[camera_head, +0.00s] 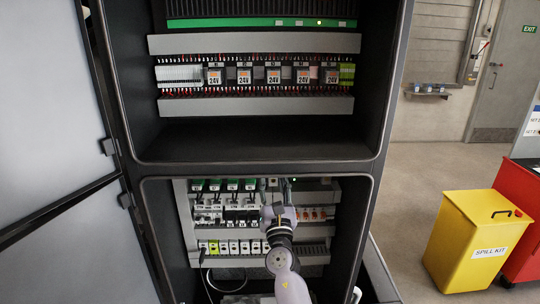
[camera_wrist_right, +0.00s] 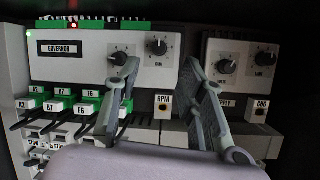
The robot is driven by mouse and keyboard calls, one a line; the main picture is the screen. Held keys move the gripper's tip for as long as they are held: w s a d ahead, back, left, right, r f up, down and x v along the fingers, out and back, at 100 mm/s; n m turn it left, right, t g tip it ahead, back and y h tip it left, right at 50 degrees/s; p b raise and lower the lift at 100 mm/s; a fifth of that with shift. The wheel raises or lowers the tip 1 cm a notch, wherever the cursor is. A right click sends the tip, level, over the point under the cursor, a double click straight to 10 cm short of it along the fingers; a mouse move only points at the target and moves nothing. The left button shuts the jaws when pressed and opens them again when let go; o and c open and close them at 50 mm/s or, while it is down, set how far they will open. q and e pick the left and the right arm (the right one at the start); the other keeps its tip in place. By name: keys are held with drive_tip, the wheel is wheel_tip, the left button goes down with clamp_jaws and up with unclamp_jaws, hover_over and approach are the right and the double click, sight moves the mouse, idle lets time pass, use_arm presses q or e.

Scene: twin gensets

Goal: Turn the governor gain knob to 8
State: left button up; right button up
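The governor module (camera_wrist_right: 85,50) is a light grey box with a GOVERNOR label in the right wrist view. Its gain knob (camera_wrist_right: 157,46) is the black dial at its right end, with a label under it too small to read surely. Another black knob (camera_wrist_right: 118,54) sits to its left, partly behind a finger. My right gripper (camera_wrist_right: 164,64) is open, its fingers spread in front of and below the gain knob, with nothing between them. The knob's pointer setting is too small to read. In the head view my right gripper (camera_head: 279,212) reaches into the lower cabinet bay. My left gripper is out of view.
A second module (camera_wrist_right: 245,75) with two knobs is at the right. An RPM jack (camera_wrist_right: 163,105) and green terminal plugs (camera_wrist_right: 88,106) lie below the governor. The cabinet's bay rim (camera_head: 372,185) surrounds the arm. A yellow spill kit bin (camera_head: 475,240) stands outside right.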

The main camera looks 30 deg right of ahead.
drive_tip(key=p+x, duration=0.1)
drive_tip(key=x, duration=0.7)
clamp_jaws()
idle(0.3)
